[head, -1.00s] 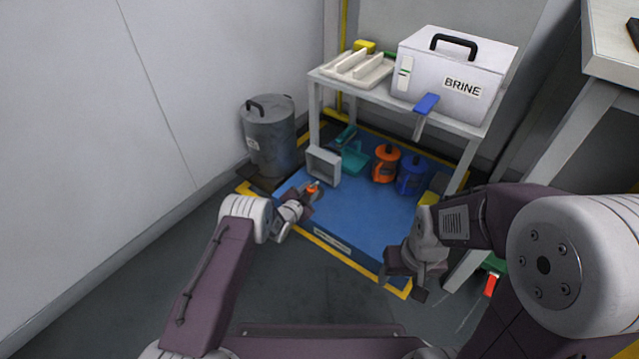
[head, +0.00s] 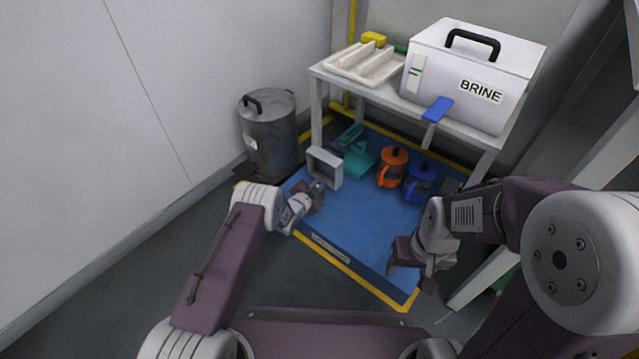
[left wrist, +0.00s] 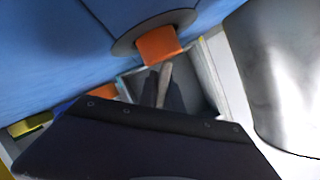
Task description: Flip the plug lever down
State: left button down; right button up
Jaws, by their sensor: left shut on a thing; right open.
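The plug shows in the left wrist view as an orange block (left wrist: 158,46) on a grey round disc (left wrist: 125,43) against the blue floor tray. A thin grey-beige lever (left wrist: 165,80) lies just below the orange block, between the dark fingers. My left gripper (head: 317,192) is low over the tray's left side, in front of a small grey open box (head: 325,168). It is shut on the lever; its fingers (left wrist: 164,92) partly hide it. In the head view the plug is hidden by the gripper. My right gripper (head: 410,276) is open and empty over the tray's front right.
The blue tray (head: 365,240) has a yellow edge. An orange pot (head: 392,168), a blue pot (head: 419,182) and a teal scoop (head: 358,160) stand behind. A grey lidded can (head: 270,135) is at left. A bench (head: 400,103) with a BRINE box (head: 470,75) stands at the back.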

pick_arm(q)
jog(key=m+p, duration=0.1)
jog(key=p, duration=0.5)
jog(key=shift+s+d+r+m+t+y, duration=0.2)
jog(key=shift+m+t+y, duration=0.1)
jog(key=shift+m+t, duration=0.1)
jog(key=shift+f+m+p, duration=0.3)
jog(key=shift+p, duration=0.1)
jog(key=shift+f+m+t, duration=0.25)
jog(key=shift+m+t, duration=0.15)
jog(key=c, duration=1.5)
grip_release()
